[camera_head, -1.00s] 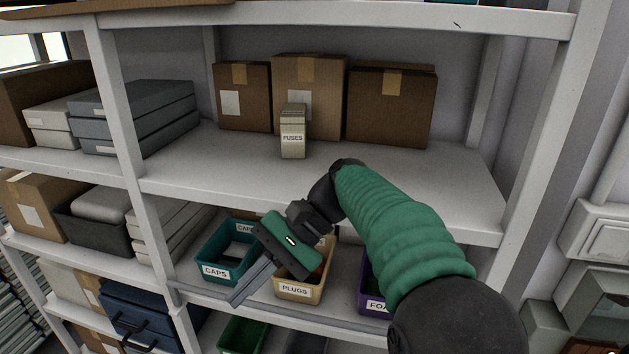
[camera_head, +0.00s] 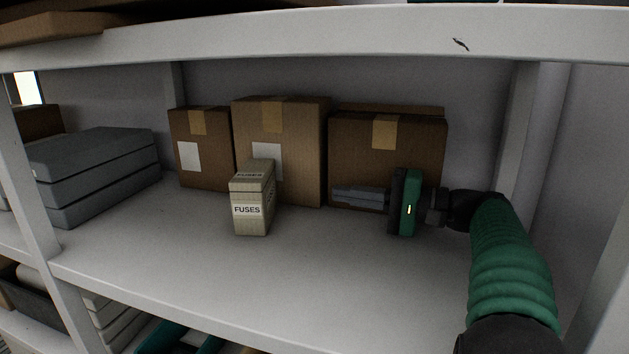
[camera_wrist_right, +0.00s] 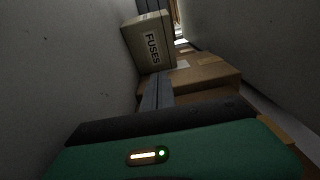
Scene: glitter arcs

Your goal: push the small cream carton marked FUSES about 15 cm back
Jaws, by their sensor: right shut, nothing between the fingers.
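The small cream carton marked FUSES (camera_head: 250,211) stands upright on the white shelf (camera_head: 200,270), in front of the middle brown box. It also shows in the right wrist view (camera_wrist_right: 150,43), beyond the fingertips. My right gripper (camera_head: 336,194) is above the shelf to the right of the carton, its fingers pointing left towards it. The fingers are shut and empty, with a clear gap between their tips and the carton. They also show in the wrist view (camera_wrist_right: 156,88). My left gripper is not in view.
Three brown boxes, left (camera_head: 200,160), middle (camera_head: 280,140) and right (camera_head: 390,140), stand behind the carton. Grey flat boxes (camera_head: 95,165) are stacked at left. A shelf board (camera_head: 330,35) runs overhead and a post (camera_head: 520,120) stands at right. The shelf's front is clear.

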